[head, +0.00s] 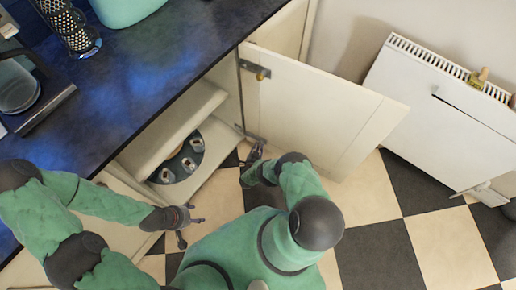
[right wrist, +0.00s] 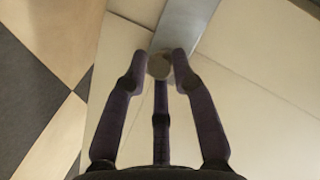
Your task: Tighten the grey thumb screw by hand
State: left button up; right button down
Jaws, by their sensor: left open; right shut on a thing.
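The grey thumb screw (right wrist: 159,66) shows in the right wrist view as a small round head, beside a grey-blue strip (right wrist: 188,28). My right gripper (head: 250,157) is low by the open cabinet, near the lower hinge of its door. Its fingers are shut around the screw head, with a fingertip on either side. In the head view the screw is too small, or too hidden by the fingers, to make out. My left gripper (head: 188,224) is open and empty, above the floor in front of the cabinet, to the left of the right one.
The cream cabinet door (head: 325,110) stands wide open, right beside my right gripper. Inside the cabinet, a round tray (head: 165,180) holds several small items. A dark worktop (head: 130,85) overhangs on the left. A white radiator (head: 440,120) is at right. The checkered floor (head: 370,245) is clear.

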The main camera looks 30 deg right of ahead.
jog(key=shift+m+t, duration=0.7)
jog(key=shift+m, duration=0.3)
jog(key=shift+a, duration=0.1)
jog(key=c, duration=1.3)
grip_release()
jog(key=shift+f, duration=0.1)
jog(key=shift+s+a, duration=0.45)
jog(key=shift+a, duration=0.15)
jog(key=shift+s+a, duration=0.4)
jog(key=shift+a, duration=0.2)
